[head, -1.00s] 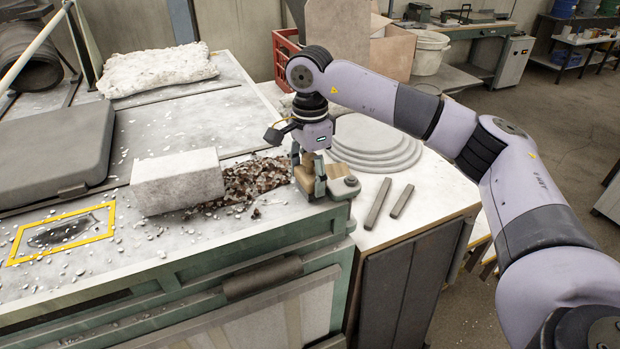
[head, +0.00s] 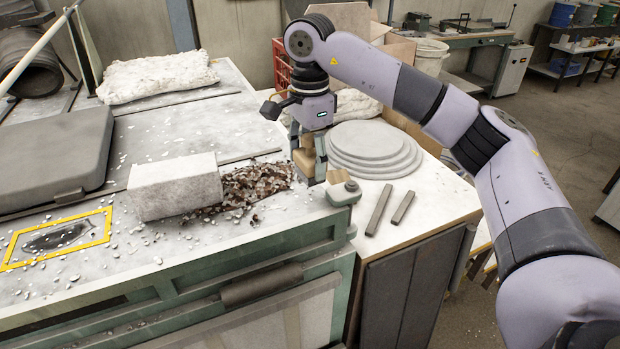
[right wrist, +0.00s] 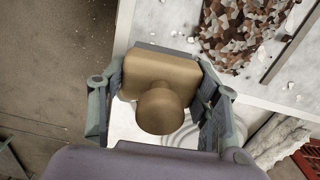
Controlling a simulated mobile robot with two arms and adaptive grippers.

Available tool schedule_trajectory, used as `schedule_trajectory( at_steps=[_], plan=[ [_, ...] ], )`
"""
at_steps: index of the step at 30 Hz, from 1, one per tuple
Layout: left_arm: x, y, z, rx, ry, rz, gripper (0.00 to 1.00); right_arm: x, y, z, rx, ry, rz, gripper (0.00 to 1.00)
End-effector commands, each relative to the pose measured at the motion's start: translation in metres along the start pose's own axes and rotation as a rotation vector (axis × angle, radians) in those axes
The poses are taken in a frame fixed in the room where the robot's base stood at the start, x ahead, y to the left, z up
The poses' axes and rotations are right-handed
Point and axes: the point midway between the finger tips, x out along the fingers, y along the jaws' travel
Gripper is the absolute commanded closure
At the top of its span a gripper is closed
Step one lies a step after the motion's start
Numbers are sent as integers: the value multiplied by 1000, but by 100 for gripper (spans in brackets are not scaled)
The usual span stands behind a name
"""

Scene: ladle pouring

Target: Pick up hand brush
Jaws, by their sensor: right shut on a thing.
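The hand brush (head: 307,142), a tan block with a round knob, is between the fingers of my right gripper (head: 307,160) in the head view. In the right wrist view the brush (right wrist: 160,108) fills the space between the two fingers (right wrist: 160,95), which press on its sides. The gripper is shut on it, pointing down over the front right corner of the green-edged bench (head: 250,240). The underside of the brush is hidden, and I cannot tell how far it is above the bench. My left gripper is not in view.
A heap of brown chips (head: 255,183) and a pale block (head: 176,187) lie left of the gripper. A small beige and grey piece (head: 344,192) stands at the bench corner. Stacked round discs (head: 374,145) and two grey bars (head: 379,209) lie to the right.

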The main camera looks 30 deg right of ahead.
Motion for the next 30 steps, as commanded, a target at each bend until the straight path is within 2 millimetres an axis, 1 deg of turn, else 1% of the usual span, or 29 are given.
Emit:
schedule_trajectory(
  at_steps=[1,3,4,6,9,12,15,18,21,30],
  plan=[
    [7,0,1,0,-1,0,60,-14,-1,1,0,-3,-8,74],
    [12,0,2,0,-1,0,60,-36,-1,1,-1,-3,-9,74],
    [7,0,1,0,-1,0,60,-48,-1,0,0,0,-9,74],
    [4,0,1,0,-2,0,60,-69,0,0,1,0,-9,74],
    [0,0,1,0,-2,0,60,-93,0,0,2,1,-7,74],
    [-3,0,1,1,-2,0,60,-114,0,0,1,1,-5,74],
    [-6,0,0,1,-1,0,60,-130,0,0,1,1,-4,74],
    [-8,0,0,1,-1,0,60,-140,0,0,0,0,-2,74],
    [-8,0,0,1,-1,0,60,-145,0,0,0,0,-1,74],
    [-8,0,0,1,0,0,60,-147,0,0,0,-1,0,74]
  ],
)
